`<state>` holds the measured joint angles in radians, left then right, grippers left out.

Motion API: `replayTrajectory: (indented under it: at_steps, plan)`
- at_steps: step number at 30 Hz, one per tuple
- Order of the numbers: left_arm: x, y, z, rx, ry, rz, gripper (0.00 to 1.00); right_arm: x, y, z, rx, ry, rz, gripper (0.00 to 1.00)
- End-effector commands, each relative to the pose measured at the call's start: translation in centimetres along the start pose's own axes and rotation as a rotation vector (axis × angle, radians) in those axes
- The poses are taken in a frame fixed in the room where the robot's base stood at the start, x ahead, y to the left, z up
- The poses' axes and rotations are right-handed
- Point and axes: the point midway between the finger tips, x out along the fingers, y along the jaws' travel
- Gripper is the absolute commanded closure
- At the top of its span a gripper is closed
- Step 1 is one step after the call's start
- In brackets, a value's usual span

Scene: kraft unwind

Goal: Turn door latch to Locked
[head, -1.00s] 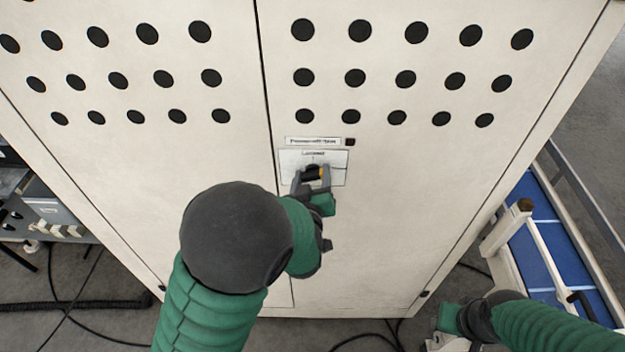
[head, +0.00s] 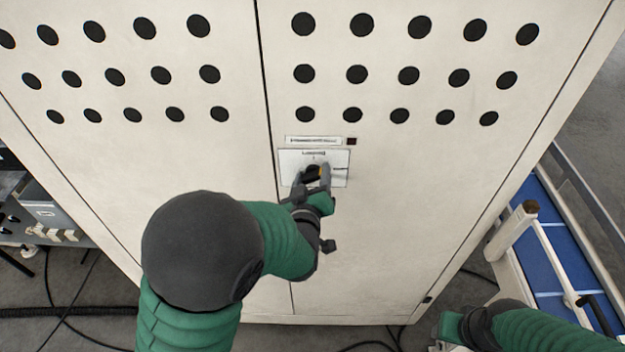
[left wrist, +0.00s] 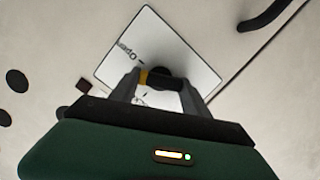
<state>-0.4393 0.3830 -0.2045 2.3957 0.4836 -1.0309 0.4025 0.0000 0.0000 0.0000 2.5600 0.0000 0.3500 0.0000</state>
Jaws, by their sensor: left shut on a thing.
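The door latch (left wrist: 165,82) is a black turn handle with a yellow band. It sits on a white label plate (head: 340,160) on the cabinet's right-hand door, beside the seam. One word on the plate reads "Open" in the left wrist view (left wrist: 126,48); other marks are partly covered. My left gripper (head: 315,176) is shut on the latch, with its fingers on either side of the handle in the left wrist view (left wrist: 160,90). Fingers and handle hide part of the plate. My right gripper (head: 447,328) is low at the right, away from the latch, its fingers unclear.
The cream cabinet (head: 400,220) has rows of dark round holes above the latch. A small label strip (head: 313,141) and a dark square (head: 351,141) sit above the plate. A blue conveyor (head: 545,215) stands at right.

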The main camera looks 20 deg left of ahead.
Motion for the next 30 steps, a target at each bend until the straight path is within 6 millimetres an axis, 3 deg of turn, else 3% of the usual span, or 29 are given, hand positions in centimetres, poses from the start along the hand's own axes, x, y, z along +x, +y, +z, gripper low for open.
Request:
replayTrajectory:
  at_steps: [30]
  plan:
    - [0.0,-0.2,0.3,-0.286,-0.002,0.059,0.86,5.1,0.0,1.2,0.0,0.0,0.0,0.6]
